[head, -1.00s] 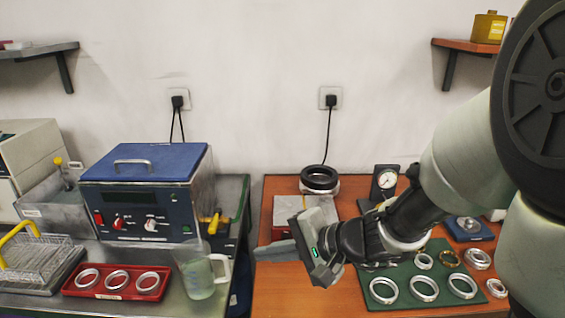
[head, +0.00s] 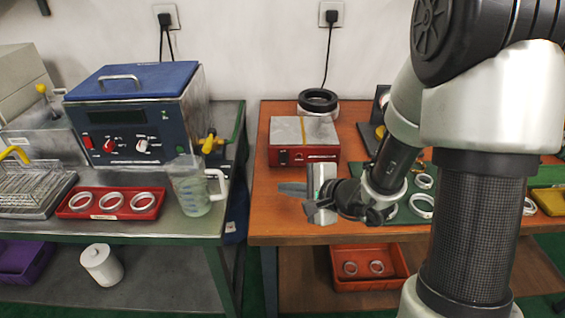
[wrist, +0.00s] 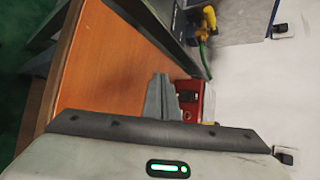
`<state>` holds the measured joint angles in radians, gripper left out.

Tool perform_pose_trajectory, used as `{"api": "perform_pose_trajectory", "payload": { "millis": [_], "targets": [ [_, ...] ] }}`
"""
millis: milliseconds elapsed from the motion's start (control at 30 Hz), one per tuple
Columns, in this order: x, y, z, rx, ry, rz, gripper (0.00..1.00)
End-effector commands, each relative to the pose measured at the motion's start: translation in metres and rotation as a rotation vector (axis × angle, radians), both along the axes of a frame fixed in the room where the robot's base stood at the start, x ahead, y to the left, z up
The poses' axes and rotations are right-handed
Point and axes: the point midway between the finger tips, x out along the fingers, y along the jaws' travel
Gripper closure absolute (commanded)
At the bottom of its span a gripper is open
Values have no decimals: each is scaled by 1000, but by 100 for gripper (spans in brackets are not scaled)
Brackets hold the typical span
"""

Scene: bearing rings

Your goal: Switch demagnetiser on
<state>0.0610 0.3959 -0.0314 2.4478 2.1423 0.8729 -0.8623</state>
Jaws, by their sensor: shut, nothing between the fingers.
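The demagnetiser (head: 303,153) is a red box with a grey top plate and a yellow stripe. It stands on the orange table, and a black switch (head: 284,158) sits at the left of its front face. In the wrist view the red box (wrist: 208,102) shows just beyond my fingers, partly hidden by them. My gripper (head: 283,188) is shut and empty, in front of and below the box in the head view, its fingers pointing left. The fingers also show in the wrist view (wrist: 159,88). They look apart from the switch.
A black ring (head: 318,101) stands behind the demagnetiser. A green mat (head: 405,212) with metal rings lies right of my gripper. Left, across a gap, a steel bench holds a blue-lidded machine (head: 135,115), a jug (head: 192,188) and a red ring tray (head: 110,212).

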Motion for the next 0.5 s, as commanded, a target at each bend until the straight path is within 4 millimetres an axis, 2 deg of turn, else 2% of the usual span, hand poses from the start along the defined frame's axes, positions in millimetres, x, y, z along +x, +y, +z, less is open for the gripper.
{"api": "perform_pose_trajectory", "payload": {
  "millis": [167,500],
  "targets": [
    [16,0,0,1,1,1,100],
    [63,1,-9,0,1,1,100]
  ]
}}
